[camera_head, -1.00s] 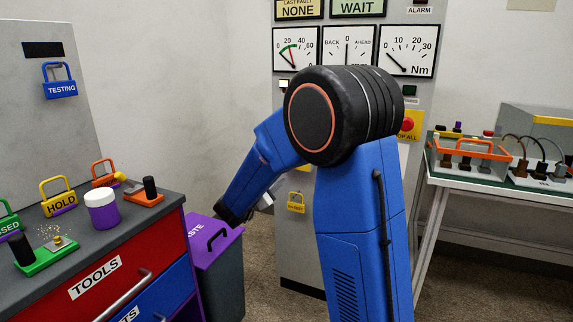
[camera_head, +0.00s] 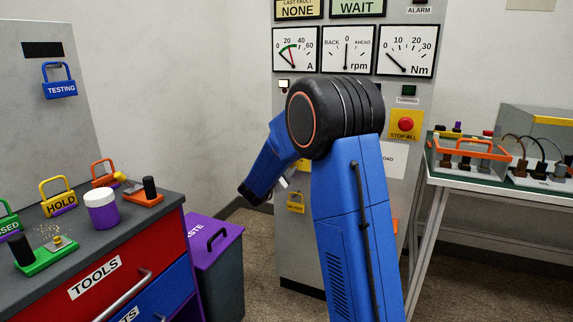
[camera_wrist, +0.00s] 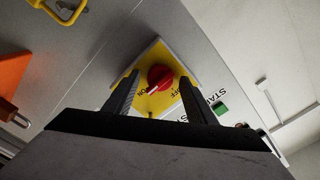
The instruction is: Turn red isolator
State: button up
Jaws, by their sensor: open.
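The red isolator (camera_wrist: 160,77) is a round red knob on a yellow plate (camera_wrist: 158,54) in the wrist view. ON and OFF lettering shows beside it, partly cut by my gripper. My gripper (camera_wrist: 159,77) is open, with one dark finger on each side of the knob in the picture. The fingers look apart from the knob; I cannot tell whether the tips reach its depth. In the head view the knob is hidden behind my blue arm, and only a small part of my gripper shows in front of the cabinet.
A green button (camera_wrist: 220,108) labelled START sits right of the plate. A yellow padlock (camera_head: 296,203) hangs on the grey cabinet. A red STOP ALL button (camera_head: 405,125) is higher up. The tool bench (camera_head: 130,235) and purple-lidded waste bin (camera_head: 218,242) stand left, a white table (camera_head: 500,190) right.

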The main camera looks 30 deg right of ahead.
jog(key=shift+c, duration=0.4)
jog(key=c, duration=1)
jog(key=shift+o, duration=0.2)
jog(key=shift+n, duration=0.3)
jog(key=shift+f+n, duration=0.1)
jog(key=shift+n, duration=8.5)
